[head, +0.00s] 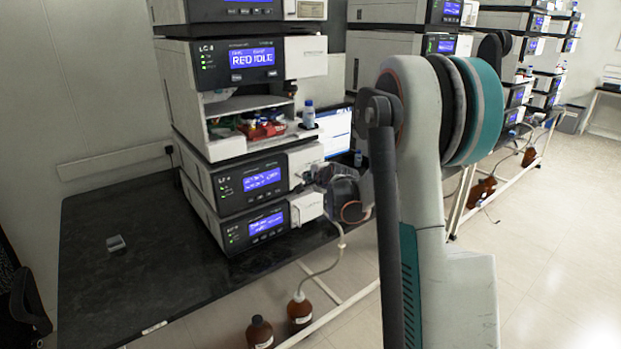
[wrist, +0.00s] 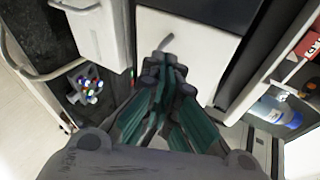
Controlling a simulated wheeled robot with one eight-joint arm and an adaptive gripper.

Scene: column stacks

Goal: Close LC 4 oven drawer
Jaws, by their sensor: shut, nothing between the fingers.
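The LC 4 stack (head: 245,140) stands on the black bench in the head view, with blue-lit screens. Its lower modules have white front panels at their right side; one white panel (head: 304,161) is beside my gripper (head: 328,177). I cannot tell for sure which panel is the oven drawer. In the wrist view my gripper (wrist: 165,72) is shut and empty, its fingertips in front of a white panel (wrist: 205,58) with a grey handle (wrist: 166,42). I cannot tell whether they touch it. Another white front (wrist: 98,28) with a pale handle shows at upper left.
An open compartment (head: 212,128) above holds red and coloured items, and a blue-capped bottle (head: 308,114) stands at its right. A small grey object (head: 116,243) lies on the clear bench (head: 120,290). Brown bottles (head: 300,312) stand below. More stacks (head: 510,65) line the right.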

